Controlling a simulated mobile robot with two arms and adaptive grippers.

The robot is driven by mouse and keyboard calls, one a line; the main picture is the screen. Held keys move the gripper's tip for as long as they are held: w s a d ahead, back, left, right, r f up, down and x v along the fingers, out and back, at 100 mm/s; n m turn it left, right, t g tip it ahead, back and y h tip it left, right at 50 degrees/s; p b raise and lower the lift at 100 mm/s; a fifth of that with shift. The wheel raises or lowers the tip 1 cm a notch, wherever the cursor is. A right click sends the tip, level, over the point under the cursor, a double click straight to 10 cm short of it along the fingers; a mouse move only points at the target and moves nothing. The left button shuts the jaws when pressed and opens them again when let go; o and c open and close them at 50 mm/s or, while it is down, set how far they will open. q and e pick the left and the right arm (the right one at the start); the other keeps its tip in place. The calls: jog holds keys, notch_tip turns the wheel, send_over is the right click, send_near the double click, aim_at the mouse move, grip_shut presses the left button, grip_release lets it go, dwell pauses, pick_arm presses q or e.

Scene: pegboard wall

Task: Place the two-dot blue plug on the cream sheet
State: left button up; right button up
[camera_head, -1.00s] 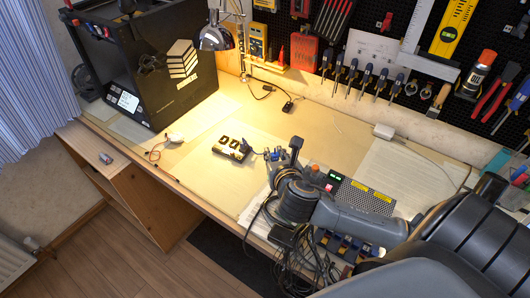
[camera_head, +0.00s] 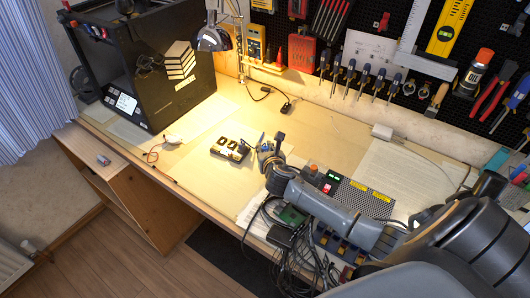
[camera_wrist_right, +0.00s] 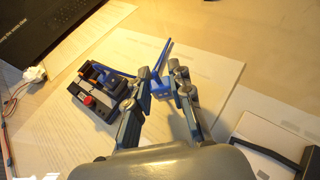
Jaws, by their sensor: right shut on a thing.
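My right gripper (camera_head: 266,145) is above the table, just right of a black-and-white block device (camera_head: 229,150). In the right wrist view, its two fingers (camera_wrist_right: 163,78) are shut on a small blue plug (camera_wrist_right: 160,90), with a thin blue strip rising from it. Its dots cannot be made out. A pale cream sheet (camera_head: 207,184) lies on the table around the device. In the wrist view, a sheet (camera_wrist_right: 213,78) lies below the plug; contact between them cannot be judged. The left gripper is not in view.
In the wrist view, the device (camera_wrist_right: 92,98) with a red button stands close left of the fingers. A black machine (camera_head: 165,75) stands at back left. A perforated metal box (camera_head: 367,197) and tangled cables (camera_head: 275,240) are near my right arm. The table's back middle is mostly clear.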

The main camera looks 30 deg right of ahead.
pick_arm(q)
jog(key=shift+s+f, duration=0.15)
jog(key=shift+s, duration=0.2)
pick_arm(e)
jog(key=shift+f, duration=0.9)
jog(key=shift+f, duration=0.15)
jog(key=o, duration=0.8)
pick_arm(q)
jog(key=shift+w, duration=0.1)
pick_arm(e)
jog(key=shift+r, duration=0.25)
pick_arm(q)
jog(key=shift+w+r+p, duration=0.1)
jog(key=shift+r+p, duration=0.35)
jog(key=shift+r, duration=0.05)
pick_arm(e)
jog(key=v, duration=1.2)
jog(key=shift+a, duration=0.1)
